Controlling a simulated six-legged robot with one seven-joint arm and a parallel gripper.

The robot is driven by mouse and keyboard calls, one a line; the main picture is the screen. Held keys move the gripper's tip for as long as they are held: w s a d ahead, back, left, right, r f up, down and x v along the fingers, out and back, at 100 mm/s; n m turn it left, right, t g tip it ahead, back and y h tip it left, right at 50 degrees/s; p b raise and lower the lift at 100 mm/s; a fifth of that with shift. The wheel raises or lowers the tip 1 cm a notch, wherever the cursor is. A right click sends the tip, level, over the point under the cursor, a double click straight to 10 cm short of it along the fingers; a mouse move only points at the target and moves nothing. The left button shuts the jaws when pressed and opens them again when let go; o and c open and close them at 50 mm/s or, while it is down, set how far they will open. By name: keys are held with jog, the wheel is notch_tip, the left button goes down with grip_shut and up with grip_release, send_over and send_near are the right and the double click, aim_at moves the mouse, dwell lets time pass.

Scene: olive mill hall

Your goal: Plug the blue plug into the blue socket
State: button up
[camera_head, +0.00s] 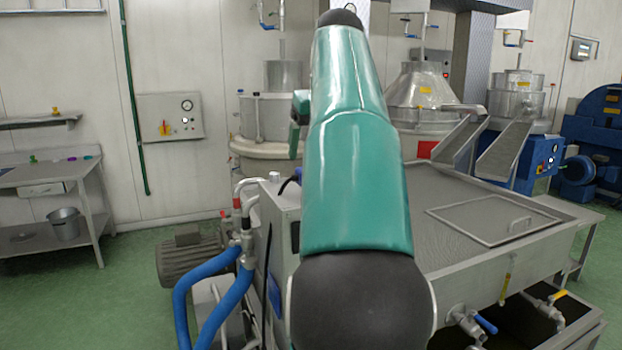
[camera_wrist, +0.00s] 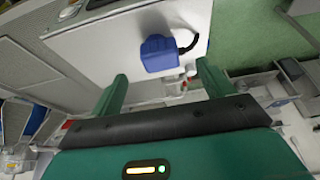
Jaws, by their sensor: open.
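A blue block-like body (camera_wrist: 158,54) with a short black cable curving from its right side sits against a pale grey panel (camera_wrist: 100,45) in the wrist view. It looks like the blue plug, but I cannot tell whether it is seated in a socket. No separate blue socket can be made out. My gripper (camera_wrist: 162,84) is open, its two green fingers apart and empty. The blue body lies beyond the fingertips, roughly centred between them, with no visible contact.
A grey machine cabinet (camera_head: 283,215) stands behind my arm, with blue hoses (camera_head: 205,285) and a motor (camera_head: 190,260) at its left. A wide steel tank (camera_head: 470,215) with valves lies to the right. Green floor is clear at the left, before the workbench (camera_head: 50,180).

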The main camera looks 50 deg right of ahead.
jog(key=shift+x, duration=1.45)
jog(key=shift+w+x, duration=0.1)
jog(key=shift+x, duration=1.2)
jog(key=shift+w+x, duration=0.15)
jog(key=shift+x, duration=1.15)
jog(key=shift+d+r, duration=0.1)
jog(key=shift+d, duration=0.1)
jog(key=shift+c, duration=0.2)
jog(key=c, duration=1)
